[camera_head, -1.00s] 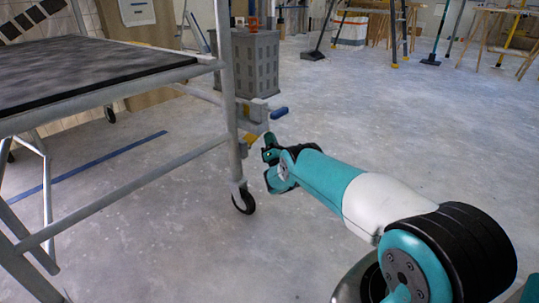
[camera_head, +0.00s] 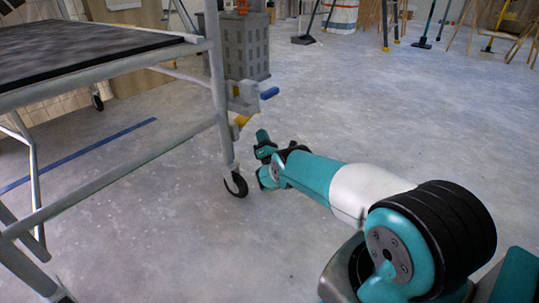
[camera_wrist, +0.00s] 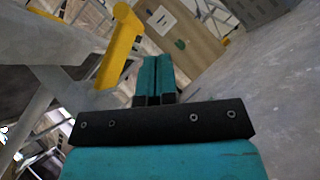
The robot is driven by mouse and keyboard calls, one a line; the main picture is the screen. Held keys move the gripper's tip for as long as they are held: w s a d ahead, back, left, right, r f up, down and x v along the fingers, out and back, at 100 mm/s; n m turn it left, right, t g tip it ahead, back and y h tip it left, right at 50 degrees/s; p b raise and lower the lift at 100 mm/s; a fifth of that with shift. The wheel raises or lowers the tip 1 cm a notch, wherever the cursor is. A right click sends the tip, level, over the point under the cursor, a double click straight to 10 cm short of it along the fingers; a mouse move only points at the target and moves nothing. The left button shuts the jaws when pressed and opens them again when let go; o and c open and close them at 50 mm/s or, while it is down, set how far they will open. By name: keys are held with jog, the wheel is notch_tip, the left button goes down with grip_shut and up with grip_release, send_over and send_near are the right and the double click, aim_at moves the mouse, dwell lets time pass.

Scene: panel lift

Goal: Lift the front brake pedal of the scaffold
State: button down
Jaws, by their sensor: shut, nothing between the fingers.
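The grey metal scaffold (camera_head: 212,95) stands at the left. A dark caster wheel (camera_head: 236,184) is at the foot of its near-right post. A yellow pedal (camera_head: 241,120) sits low by that post, partly hidden. In the wrist view a yellow bar-like pedal (camera_wrist: 121,45) is large, just left of my fingertips. My gripper (camera_head: 263,137) is beside the post, right of and slightly below the yellow pedal in the picture. In the wrist view my gripper (camera_wrist: 154,62) has its teal fingers together with nothing between them. I cannot tell whether they touch the pedal.
A blue handle (camera_head: 269,93) sticks out above my gripper. A grey box (camera_head: 247,50) stands behind the post. The scaffold's dark platform (camera_head: 80,52) and slanted rail (camera_head: 125,178) are at the left. The floor (camera_head: 370,110) to the right is open.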

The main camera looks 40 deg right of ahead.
jog(key=s+f+p, duration=0.1)
jog(key=s+f, duration=0.4)
jog(key=s, duration=0.1)
jog(key=shift+d+f+p, duration=0.15)
jog(key=shift+p, duration=0.2)
